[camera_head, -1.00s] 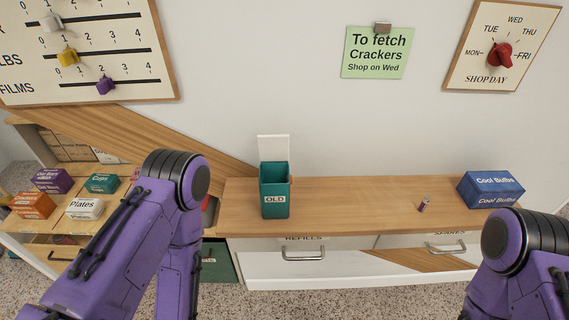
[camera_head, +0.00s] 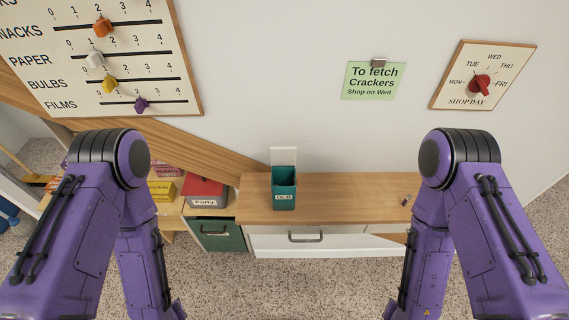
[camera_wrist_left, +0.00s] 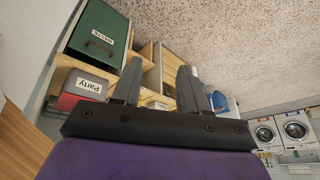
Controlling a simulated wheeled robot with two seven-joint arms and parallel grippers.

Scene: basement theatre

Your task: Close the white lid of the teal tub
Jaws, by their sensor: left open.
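The teal tub (camera_head: 284,190), marked OLD, stands upright on the wooden counter (camera_head: 340,192) near its left end. Its white lid (camera_head: 284,155) stands up at the back of the rim, so the tub is open. My left gripper is below the picture in the head view; in the left wrist view its two fingers (camera_wrist_left: 158,86) are apart with nothing held between them. It is away from the tub, which that view does not show. My right arm comes down at the right of the head view, and its gripper is out of the picture.
A red Party box (camera_head: 205,192) and a green bin (camera_head: 218,233) are left of the counter. A small battery-like item (camera_head: 406,200) lies on the counter by my right arm. A drawer handle (camera_head: 305,237) sticks out in front. The counter beside the tub is clear.

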